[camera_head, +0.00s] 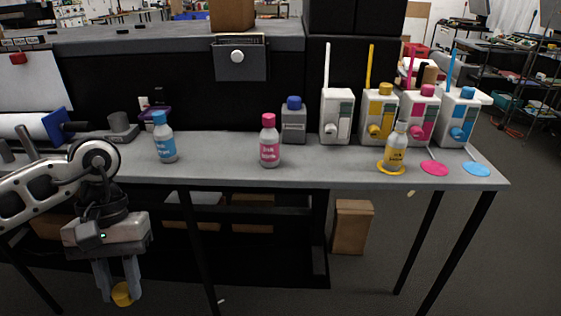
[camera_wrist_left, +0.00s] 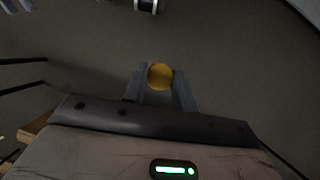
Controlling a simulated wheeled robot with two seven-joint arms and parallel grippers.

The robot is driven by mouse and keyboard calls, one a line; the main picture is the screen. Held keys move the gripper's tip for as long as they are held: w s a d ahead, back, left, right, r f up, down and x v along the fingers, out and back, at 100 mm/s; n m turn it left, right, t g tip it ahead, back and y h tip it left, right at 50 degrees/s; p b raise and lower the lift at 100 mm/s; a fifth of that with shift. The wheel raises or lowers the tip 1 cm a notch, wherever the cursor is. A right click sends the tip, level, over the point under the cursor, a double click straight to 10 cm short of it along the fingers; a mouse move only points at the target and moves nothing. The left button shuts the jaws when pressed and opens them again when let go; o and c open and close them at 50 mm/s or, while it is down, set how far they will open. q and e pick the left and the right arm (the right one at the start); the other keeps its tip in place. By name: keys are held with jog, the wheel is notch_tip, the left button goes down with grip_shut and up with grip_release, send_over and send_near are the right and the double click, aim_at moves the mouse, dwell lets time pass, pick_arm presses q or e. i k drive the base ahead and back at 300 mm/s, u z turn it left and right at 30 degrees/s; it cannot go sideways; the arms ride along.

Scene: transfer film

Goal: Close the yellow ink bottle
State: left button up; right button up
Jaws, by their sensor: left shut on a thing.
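The yellow ink bottle (camera_head: 396,152) stands upright on a yellow round mat (camera_head: 391,168) at the right part of the grey table, in front of the yellow-marked machine. Its top looks narrow and pale, with no yellow cap on it. My left gripper (camera_head: 121,290) is in front of the table at the lower left, below the tabletop, pointing down. It is shut on a yellow cap (camera_head: 123,294). The cap also shows between the fingers (camera_wrist_left: 160,88) in the left wrist view (camera_wrist_left: 160,77). The bottle is far to the right of this gripper. My right gripper is not in view.
A blue-capped bottle (camera_head: 164,138) and a pink-capped bottle (camera_head: 269,141) stand on the table (camera_head: 222,164). A grey blue-topped container (camera_head: 293,120) and several machines, including a white one (camera_head: 337,116), stand behind. Pink (camera_head: 435,168) and blue (camera_head: 477,169) mats lie at right.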

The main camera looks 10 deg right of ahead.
aim_at(396, 145)
jog(key=k, duration=0.25)
jog(key=u, duration=1)
jog(key=i, duration=0.95)
jog(key=z, duration=2.6)
